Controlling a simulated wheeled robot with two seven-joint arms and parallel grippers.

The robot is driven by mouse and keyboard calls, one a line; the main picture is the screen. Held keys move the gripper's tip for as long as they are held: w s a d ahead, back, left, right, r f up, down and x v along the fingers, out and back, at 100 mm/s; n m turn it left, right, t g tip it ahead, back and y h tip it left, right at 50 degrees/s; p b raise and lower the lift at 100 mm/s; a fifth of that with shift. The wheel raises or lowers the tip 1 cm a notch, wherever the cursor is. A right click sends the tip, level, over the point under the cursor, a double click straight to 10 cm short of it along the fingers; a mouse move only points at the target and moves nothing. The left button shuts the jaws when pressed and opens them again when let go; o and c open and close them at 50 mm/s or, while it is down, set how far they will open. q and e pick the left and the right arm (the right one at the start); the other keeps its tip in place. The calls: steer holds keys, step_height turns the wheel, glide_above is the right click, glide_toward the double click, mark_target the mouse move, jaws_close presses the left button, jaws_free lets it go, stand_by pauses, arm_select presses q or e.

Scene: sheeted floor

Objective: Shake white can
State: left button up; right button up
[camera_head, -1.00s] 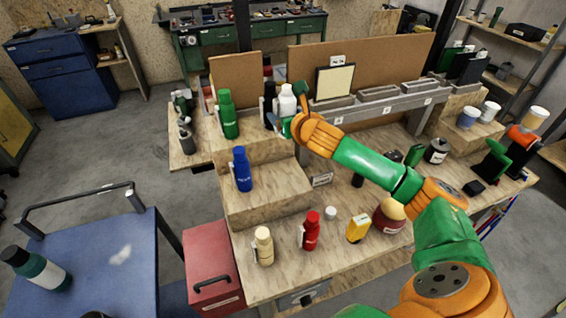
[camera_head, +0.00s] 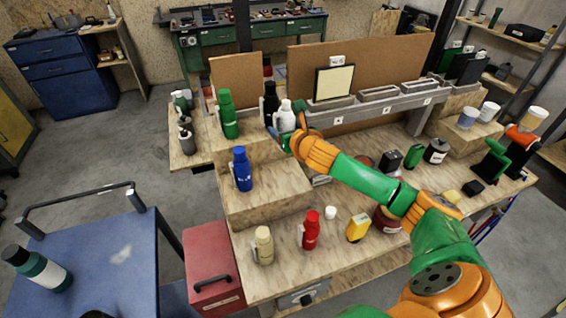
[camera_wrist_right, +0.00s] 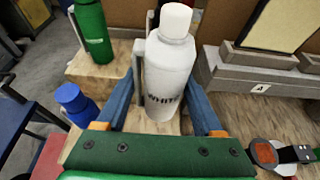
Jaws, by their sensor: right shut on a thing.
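The white can (camera_head: 286,118), a white bottle with a white cap and dark lettering, is at the raised back step of the workbench. My right gripper (camera_head: 285,138) reaches it from the right and is shut on it. In the right wrist view the white can (camera_wrist_right: 172,78) stands between the two blue fingers (camera_wrist_right: 165,100), its cap leaning slightly right. I cannot tell whether its base touches the wood. My left gripper is not in view.
A black bottle (camera_head: 270,103) and a green bottle (camera_head: 227,114) stand left of the can. A blue bottle (camera_head: 242,170) is on the lower step. Red (camera_head: 311,231) and beige (camera_head: 263,245) bottles stand in front. Grey bins (camera_head: 381,98) lie to the right.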

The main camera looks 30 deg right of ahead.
mark_target(285, 101)
steer(key=r, duration=0.8)
steer(key=shift+w+d, duration=0.2)
steer(key=shift+w, duration=0.1)
steer(key=f, duration=0.5)
steer(key=shift+s+a+f, duration=0.15)
steer(key=shift+s+f, duration=0.05)
steer(key=shift+f, duration=0.15)
steer(key=shift+w+f, duration=0.1)
steer(key=shift+f, duration=0.1)
step_height(285, 101, up, 6)
steer(key=shift+w, duration=0.1)
steer(key=f, duration=0.8)
steer(key=shift+s, duration=0.25)
steer(key=shift+w+r, duration=0.2)
steer(key=shift+r, duration=0.05)
